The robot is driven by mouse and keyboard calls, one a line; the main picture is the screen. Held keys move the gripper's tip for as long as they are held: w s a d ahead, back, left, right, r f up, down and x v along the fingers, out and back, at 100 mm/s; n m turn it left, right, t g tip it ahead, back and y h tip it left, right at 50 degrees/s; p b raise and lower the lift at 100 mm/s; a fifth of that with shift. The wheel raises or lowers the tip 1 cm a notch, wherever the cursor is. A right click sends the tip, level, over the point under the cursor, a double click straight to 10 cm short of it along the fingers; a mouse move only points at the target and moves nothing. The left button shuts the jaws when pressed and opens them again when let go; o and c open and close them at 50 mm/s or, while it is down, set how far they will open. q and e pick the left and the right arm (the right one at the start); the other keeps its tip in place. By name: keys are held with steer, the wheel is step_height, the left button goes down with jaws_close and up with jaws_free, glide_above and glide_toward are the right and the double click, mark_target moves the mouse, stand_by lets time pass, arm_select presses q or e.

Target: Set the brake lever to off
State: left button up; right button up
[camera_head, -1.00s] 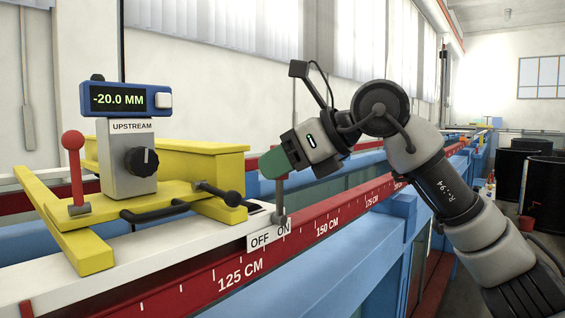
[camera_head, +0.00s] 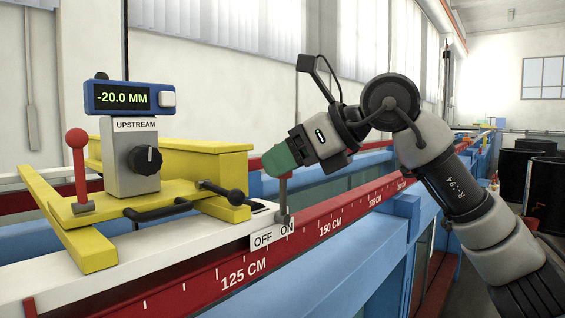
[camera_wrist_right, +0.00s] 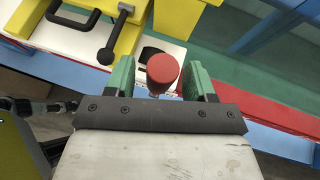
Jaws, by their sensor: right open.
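The brake lever (camera_head: 283,197) has a grey stem standing at the ON end of the white OFF/ON label (camera_head: 263,239). Its top is hidden behind the fingers in the head view. In the right wrist view a red knob (camera_wrist_right: 163,70) shows between the two green fingers. My right gripper (camera_head: 281,159) is open at the lever's top, with one finger on each side of the knob. In the wrist view the gripper (camera_wrist_right: 160,82) shows a gap at the left finger; contact at the right finger is unclear. My left gripper is not in view.
The yellow carriage (camera_head: 95,257) carries a blue display (camera_head: 130,98) reading -20.0 MM, a black knob (camera_head: 145,160) and another red-knobbed lever (camera_head: 77,165). A black handle (camera_head: 222,192) projects towards the brake lever. The red scale rail (camera_head: 200,287) runs along the flume below.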

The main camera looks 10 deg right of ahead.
steer(key=b+v, duration=0.2)
steer(key=v, duration=0.8)
